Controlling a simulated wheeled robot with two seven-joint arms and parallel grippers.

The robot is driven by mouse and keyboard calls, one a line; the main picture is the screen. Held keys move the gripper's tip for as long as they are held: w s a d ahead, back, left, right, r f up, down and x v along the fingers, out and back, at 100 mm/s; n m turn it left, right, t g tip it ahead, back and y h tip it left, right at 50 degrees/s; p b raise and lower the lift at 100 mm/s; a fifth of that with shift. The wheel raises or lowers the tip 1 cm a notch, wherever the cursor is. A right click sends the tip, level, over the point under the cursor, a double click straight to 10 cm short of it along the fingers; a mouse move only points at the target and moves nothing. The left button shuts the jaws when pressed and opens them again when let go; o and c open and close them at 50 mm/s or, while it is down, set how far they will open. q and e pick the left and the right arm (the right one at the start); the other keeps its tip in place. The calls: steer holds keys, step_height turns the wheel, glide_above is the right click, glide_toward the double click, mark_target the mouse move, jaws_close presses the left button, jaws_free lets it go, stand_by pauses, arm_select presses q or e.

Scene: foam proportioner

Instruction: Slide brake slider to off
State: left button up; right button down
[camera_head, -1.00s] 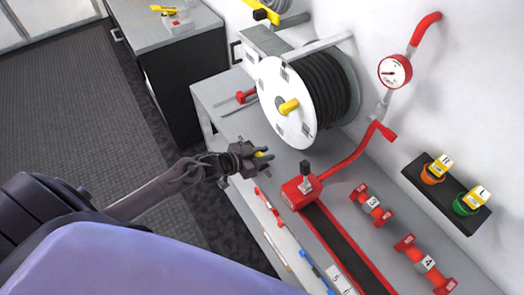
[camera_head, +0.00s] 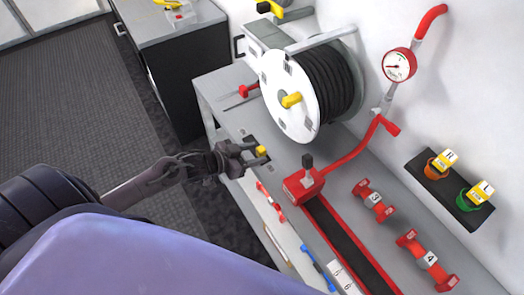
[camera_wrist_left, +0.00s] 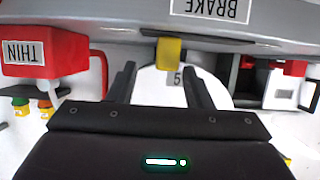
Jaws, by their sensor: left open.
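The brake slider's small yellow knob (camera_head: 261,151) stands in a dark slot on the grey bench, in front of the hose reel. In the left wrist view the yellow knob (camera_wrist_left: 169,53) hangs below an upside-down BRAKE label (camera_wrist_left: 211,9). My left gripper (camera_head: 259,154) is open, with its fingertips at the knob. In the left wrist view its two dark fingers (camera_wrist_left: 160,74) point toward the knob, one on each side in the picture. Whether they touch it I cannot tell. My right gripper is not in view.
The white reel (camera_head: 287,98) with black hose stands just behind the slider. A red block with a black lever (camera_head: 303,184) is to the right. A red lever (camera_head: 248,90) lies beyond on the bench. Red numbered pieces (camera_head: 374,201) sit further right. Dark floor lies left of the bench.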

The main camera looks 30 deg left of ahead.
arm_select(q)
steer(key=shift+v, duration=1.05)
